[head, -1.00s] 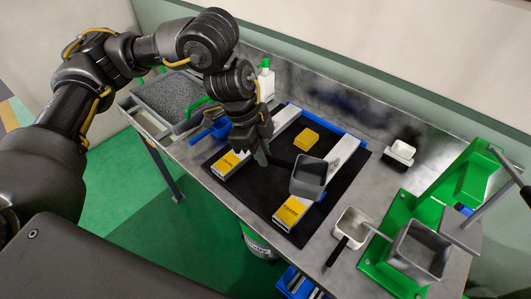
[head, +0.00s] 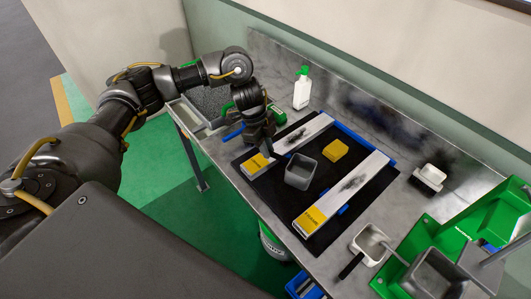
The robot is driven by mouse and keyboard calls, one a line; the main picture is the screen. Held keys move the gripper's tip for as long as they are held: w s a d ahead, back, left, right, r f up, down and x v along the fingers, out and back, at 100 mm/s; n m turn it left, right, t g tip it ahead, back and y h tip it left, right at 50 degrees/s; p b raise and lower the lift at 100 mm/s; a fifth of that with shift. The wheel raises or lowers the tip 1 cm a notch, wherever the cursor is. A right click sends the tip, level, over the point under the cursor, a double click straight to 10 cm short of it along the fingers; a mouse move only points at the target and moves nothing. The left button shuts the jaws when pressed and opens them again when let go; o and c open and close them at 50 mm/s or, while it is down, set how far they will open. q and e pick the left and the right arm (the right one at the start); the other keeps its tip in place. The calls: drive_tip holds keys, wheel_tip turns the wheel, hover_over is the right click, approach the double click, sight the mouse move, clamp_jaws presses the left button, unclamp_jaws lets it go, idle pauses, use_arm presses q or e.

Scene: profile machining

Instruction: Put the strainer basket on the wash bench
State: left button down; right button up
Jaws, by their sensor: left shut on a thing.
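A grey square open-topped basket (head: 301,172), which I take to be the strainer basket, shows over the black mat, between two pale metal profiles. My left gripper (head: 267,149) is just left of it, pointing down, and is shut on the basket. The grip itself is mostly hidden, and I cannot tell whether the basket touches the mat. The steel bench (head: 244,185) runs across the view; I take it as the wash bench. My right gripper is not in view.
A yellow block (head: 335,150) lies right of the basket. A white bottle (head: 301,93) stands behind.

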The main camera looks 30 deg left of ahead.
use_arm(q)
wheel_tip(320, 180, down, 3)
drive_tip(key=shift+a+p, duration=0.15)
drive_tip(key=shift+p, duration=0.85)
drive_tip(key=shift+w+f, duration=0.1)
drive_tip(key=shift+f, duration=0.1)
drive_tip(key=c, duration=1.4)
unclamp_jaws()
drive_tip(key=shift+c, duration=0.2)
drive_tip(key=shift+a+r+b, duration=0.15)
drive_tip(key=shift+r+b, duration=0.25)
drive_tip(key=shift+r, duration=0.05)
drive_tip(key=b+v, duration=0.1)
drive_tip(key=v, duration=1)
drive_tip(key=shift+b, duration=0.4)
